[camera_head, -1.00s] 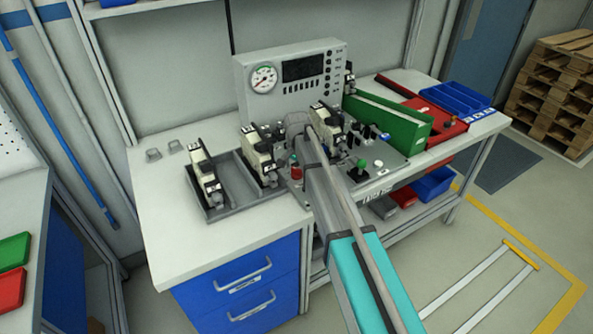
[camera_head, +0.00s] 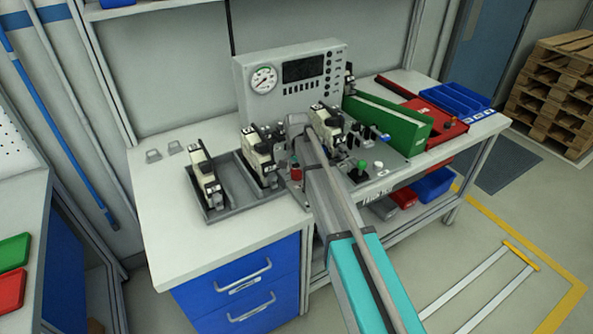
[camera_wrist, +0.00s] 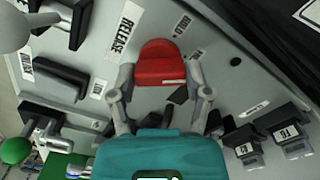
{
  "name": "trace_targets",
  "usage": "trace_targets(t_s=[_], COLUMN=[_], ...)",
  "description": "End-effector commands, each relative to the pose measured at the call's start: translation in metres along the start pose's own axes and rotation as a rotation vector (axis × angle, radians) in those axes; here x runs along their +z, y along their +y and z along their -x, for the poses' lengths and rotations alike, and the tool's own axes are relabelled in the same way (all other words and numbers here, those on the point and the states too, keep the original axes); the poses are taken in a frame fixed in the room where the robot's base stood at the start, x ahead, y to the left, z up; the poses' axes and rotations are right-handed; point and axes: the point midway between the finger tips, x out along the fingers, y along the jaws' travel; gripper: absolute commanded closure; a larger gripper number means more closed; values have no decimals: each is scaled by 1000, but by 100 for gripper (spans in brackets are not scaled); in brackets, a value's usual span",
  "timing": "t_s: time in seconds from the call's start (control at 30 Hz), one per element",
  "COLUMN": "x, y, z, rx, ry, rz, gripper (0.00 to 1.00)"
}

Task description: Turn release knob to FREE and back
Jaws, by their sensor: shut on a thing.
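The red release knob (camera_wrist: 161,63) stands on the grey panel in the wrist view, beside a label reading RELEASE (camera_wrist: 124,32). A label that looks like HOLD (camera_wrist: 196,49) lies to its upper right. My gripper (camera_wrist: 162,80) is shut on the knob, one finger on each side of it. The exact angle of the knob against its labels is hard to tell.
Black levers (camera_wrist: 60,78) and a green ball handle (camera_wrist: 15,150) flank the knob in the wrist view. In the head view, a gauge panel (camera_head: 290,62) stands behind, a tray (camera_head: 222,214) with clamp-like units lies left, and a green bin (camera_head: 400,122) lies right.

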Motion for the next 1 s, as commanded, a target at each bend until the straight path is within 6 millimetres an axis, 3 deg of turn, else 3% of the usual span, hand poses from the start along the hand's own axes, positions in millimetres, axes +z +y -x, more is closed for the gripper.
trace_targets(t_s=[1.0], x=[1], y=[1], z=[0], rx=[1], ry=[-2], rz=[828], gripper=[85])
